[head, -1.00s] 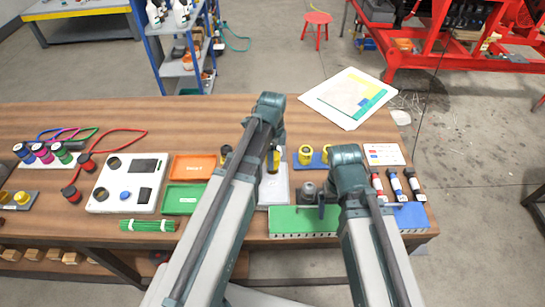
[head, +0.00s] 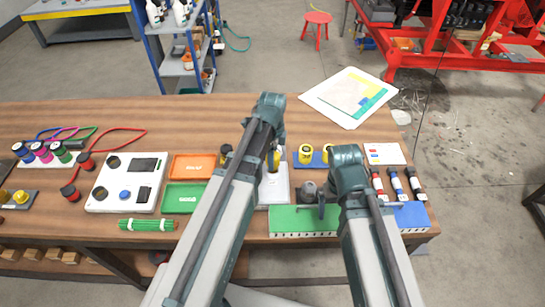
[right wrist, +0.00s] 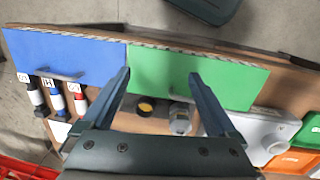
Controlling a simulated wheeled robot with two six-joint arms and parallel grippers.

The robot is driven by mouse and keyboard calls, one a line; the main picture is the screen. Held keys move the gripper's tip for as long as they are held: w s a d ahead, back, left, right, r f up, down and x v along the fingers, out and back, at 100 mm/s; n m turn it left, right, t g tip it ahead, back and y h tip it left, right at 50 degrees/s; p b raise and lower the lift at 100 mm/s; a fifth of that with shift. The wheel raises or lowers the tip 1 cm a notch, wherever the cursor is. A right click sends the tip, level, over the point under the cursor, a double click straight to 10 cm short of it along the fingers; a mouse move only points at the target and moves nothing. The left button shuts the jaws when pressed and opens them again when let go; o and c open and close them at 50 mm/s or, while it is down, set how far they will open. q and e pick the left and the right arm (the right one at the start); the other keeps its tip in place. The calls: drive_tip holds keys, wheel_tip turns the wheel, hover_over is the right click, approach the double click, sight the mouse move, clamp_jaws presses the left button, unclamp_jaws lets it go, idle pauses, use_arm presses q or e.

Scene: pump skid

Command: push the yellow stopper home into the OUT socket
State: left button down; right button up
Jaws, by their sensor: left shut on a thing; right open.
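My left gripper (head: 274,162) is mostly hidden behind its own arm in the head view. It is shut on a yellow piece (head: 276,158), taken as the yellow stopper, over a white-grey unit (head: 278,196). The OUT socket cannot be made out, and I cannot tell how deep the stopper sits. My right gripper (right wrist: 162,84) is open and empty, with its two fingers spread above the table near the green block (right wrist: 195,75). A black-and-yellow round part (right wrist: 147,106) and a grey fitting (right wrist: 180,118) lie beyond it in the right wrist view.
Yellow cylinders (head: 306,153) stand on a blue base behind my right arm. A blue block (head: 411,215) and several black, red and blue-banded cylinders are at the right. Orange (head: 192,167) and green (head: 184,198) trays and a white panel (head: 106,202) lie left.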

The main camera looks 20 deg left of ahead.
use_arm(q)
drive_tip(key=shift+f+b, duration=1.35)
drive_tip(key=shift+f, duration=0.1)
use_arm(e)
drive_tip(key=shift+f, duration=1.45)
use_arm(q)
drive_tip(key=shift+c, duration=0.6)
unclamp_jaws()
drive_tip(key=shift+r, duration=0.1)
use_arm(e)
drive_tip(key=shift+r, duration=0.15)
use_arm(q)
wheel_tip(320, 180, up, 14)
drive_tip(key=p, duration=1.4)
use_arm(e)
wheel_tip(320, 180, up, 14)
drive_tip(key=shift+f, duration=0.2)
use_arm(q)
drive_tip(key=shift+f, duration=0.3)
use_arm(e)
drive_tip(key=shift+f, duration=0.1)
use_arm(q)
wheel_tip(320, 180, down, 13)
drive_tip(key=b, duration=1.3)
use_arm(e)
wheel_tip(320, 180, down, 13)
drive_tip(key=shift+f, duration=0.1)
